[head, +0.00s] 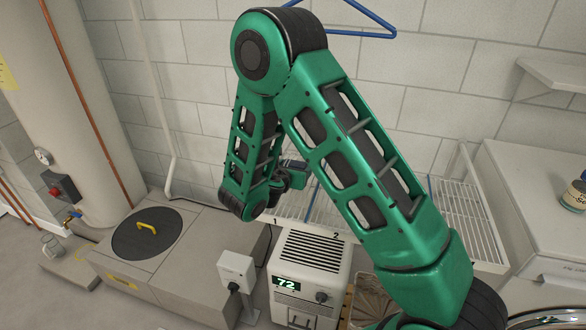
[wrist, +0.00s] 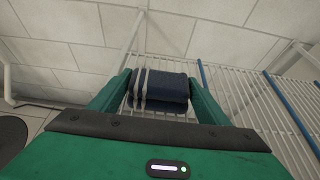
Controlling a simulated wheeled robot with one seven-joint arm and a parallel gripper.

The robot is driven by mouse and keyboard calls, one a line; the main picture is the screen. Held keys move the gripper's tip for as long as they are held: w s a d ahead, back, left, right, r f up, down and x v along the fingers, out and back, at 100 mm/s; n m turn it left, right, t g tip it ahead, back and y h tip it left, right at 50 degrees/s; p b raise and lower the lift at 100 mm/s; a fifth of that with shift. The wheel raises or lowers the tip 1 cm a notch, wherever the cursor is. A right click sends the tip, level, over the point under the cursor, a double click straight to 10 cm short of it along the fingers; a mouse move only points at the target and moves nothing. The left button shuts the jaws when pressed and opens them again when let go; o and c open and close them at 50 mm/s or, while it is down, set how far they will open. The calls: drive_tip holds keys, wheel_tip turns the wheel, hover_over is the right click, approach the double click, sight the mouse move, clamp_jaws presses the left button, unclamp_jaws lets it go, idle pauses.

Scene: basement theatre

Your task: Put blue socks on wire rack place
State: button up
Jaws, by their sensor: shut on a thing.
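The blue socks (wrist: 165,90) are a dark blue folded bundle with pale stripes at the left end. My gripper (wrist: 160,92) is shut on them, one finger at each side, in the wrist view. The white wire rack (wrist: 245,100) lies behind and to the right of the socks, with blue bars dividing it. In the head view the rack (head: 462,210) is partly hidden by my arm. The socks (head: 293,163) show there as a small dark shape at my gripper, over the rack's left part. I cannot tell whether they touch the rack.
A white dehumidifier (head: 312,270) reading 72 stands below the rack. A grey box (head: 236,270) is beside it. A sump lid (head: 147,234) with a yellow handle is at left. A blue hanger (head: 365,33) hangs above. A white cabinet (head: 530,200) stands at right.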

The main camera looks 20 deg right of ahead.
drive_tip(key=o, duration=1.1)
drive_tip(key=shift+c, duration=0.2)
drive_tip(key=v, duration=1.2)
drive_tip(key=shift+a, duration=0.1)
drive_tip(key=s+d+r+m+g, duration=0.2)
drive_tip(key=s+d+m+g, duration=0.3)
drive_tip(key=d+m, duration=0.5)
drive_tip(key=s+d+r+m+g, duration=0.2)
drive_tip(key=s+d+m+g, duration=0.1)
drive_tip(key=s+d+m, duration=0.65)
drive_tip(key=s+r+m+g+y, duration=0.1)
drive_tip(key=s+m+y, duration=0.3)
drive_tip(key=s+m, duration=0.4)
drive_tip(key=s+d+r+m+g+y, duration=0.1)
drive_tip(key=s+r+m+y, duration=0.3)
drive_tip(key=s+m, duration=0.3)
drive_tip(key=s, duration=0.5)
drive_tip(key=shift+m+g, duration=0.35)
drive_tip(key=shift+g, duration=0.05)
